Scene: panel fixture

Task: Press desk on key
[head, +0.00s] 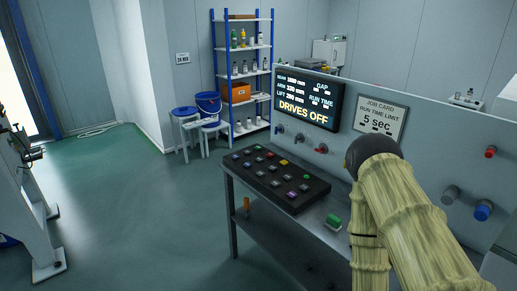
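A black key desk (312,196) lies on a grey bench in the head view, with several small coloured keys in rows. Among them are a yellow key (284,162), a red key (270,156) and a purple key (292,195). The key labels are too small to read, so I cannot tell which is the on key. A wall display (308,101) above the desk reads "DRIVES OFF". My arm, in a pale yellow sleeve, stands at the right of the desk. My gripper is not in view.
A green-topped block (333,221) sits on the bench (325,237) near my arm. Knobs, including a red one (322,148) and a blue one (484,210), stick out of the panel wall. Floor left of the bench is clear.

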